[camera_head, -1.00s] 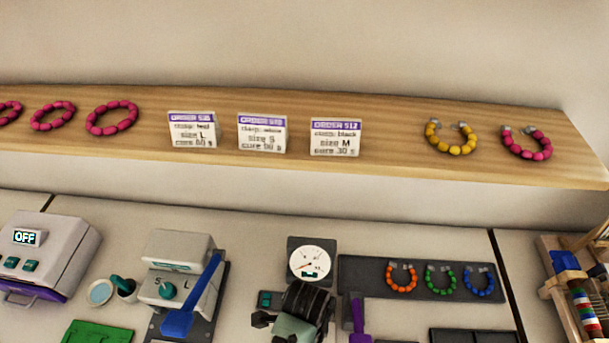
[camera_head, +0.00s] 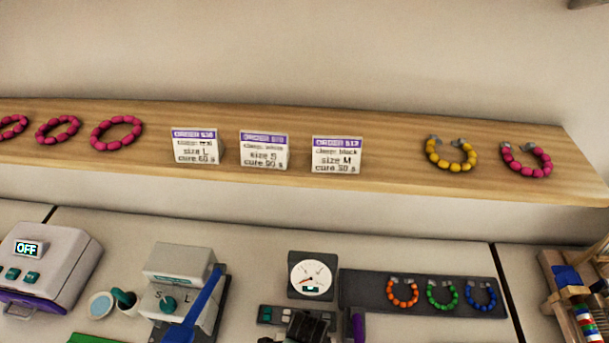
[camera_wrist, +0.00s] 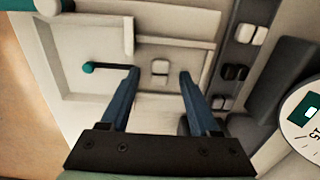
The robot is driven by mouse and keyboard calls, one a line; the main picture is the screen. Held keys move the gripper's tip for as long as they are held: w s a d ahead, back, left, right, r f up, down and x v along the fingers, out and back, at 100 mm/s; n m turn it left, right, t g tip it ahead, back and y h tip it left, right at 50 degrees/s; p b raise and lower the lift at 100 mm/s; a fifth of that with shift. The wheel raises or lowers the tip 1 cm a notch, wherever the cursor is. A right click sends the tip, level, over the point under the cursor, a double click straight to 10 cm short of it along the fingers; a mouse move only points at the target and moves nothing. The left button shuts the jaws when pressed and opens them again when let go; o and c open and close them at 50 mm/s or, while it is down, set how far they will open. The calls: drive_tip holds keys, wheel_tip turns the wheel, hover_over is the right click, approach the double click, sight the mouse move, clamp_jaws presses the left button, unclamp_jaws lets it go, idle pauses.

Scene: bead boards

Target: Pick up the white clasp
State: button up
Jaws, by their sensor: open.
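My gripper (camera_wrist: 159,76) shows in the wrist view with its two blue fingers apart. A small pale two-part piece (camera_wrist: 160,68) lies on a light panel between the fingertips and looks like a white clasp; the fingers do not visibly touch it. Another pair of white pieces (camera_wrist: 245,33) sits on a dark strip to the right, with a black pair (camera_wrist: 235,72) below it. In the head view my gripper's fingers and the loose clasps cannot be made out.
A teal-tipped knob (camera_wrist: 88,67) stands left of the fingers, and a dial (camera_wrist: 305,110) is at the right. In the head view a blue-lever device (camera_head: 180,262), a gauge (camera_head: 312,275) and a dark bracelet board (camera_head: 355,287) stand below the shelf (camera_head: 390,160).

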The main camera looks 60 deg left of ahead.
clamp_jaws()
drive_tip(key=shift+r, duration=0.1)
idle(0.3)
